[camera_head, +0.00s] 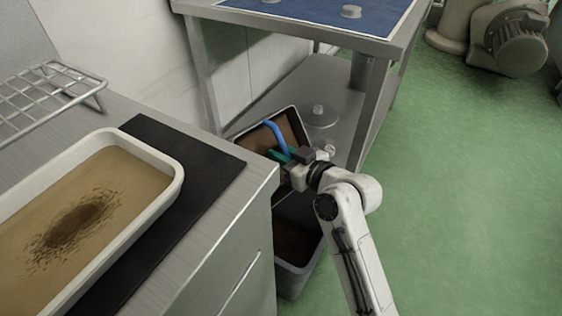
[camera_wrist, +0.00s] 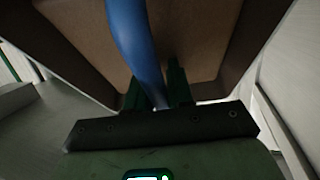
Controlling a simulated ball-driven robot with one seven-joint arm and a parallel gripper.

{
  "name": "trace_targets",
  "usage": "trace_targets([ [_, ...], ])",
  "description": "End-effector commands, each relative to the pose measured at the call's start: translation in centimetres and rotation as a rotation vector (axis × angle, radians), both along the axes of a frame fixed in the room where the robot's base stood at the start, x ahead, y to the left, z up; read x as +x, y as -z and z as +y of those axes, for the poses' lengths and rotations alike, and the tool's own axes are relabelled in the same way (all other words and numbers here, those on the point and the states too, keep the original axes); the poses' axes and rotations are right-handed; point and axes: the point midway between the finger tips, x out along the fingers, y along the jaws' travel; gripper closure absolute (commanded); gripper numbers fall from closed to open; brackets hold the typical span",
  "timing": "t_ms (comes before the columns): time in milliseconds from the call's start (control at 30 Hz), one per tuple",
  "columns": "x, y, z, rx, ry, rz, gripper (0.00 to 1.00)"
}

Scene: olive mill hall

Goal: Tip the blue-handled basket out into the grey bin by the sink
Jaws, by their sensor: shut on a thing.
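The basket (camera_head: 294,122) has a brown inside, a pale rim and a blue handle (camera_head: 274,136). It is tilted steeply on its side above the grey bin (camera_head: 294,278). My gripper (camera_head: 288,157) is shut on the blue handle. In the wrist view the handle (camera_wrist: 137,50) runs down between my green fingers (camera_wrist: 158,88), with the brown inside of the basket (camera_wrist: 198,35) behind it. The grey bin stands on the floor beside the counter, with a dark brown inside. My arm and the counter hide part of the bin. I cannot make out loose contents in the basket.
A steel counter (camera_head: 225,205) at left carries a black mat (camera_head: 190,150), a white tray (camera_head: 172,166) with brown liquid and a wire rack (camera_head: 45,92). A steel table (camera_head: 385,47) with a lower shelf (camera_head: 325,75) stands behind.

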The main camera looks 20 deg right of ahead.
Motion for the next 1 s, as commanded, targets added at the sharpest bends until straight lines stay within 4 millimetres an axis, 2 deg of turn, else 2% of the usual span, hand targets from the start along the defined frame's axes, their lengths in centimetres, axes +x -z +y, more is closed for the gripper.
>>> trace_targets([
  [1000, -0.49, 0.9, -0.19, 0.101, 0.001, -0.293, 1.0],
])
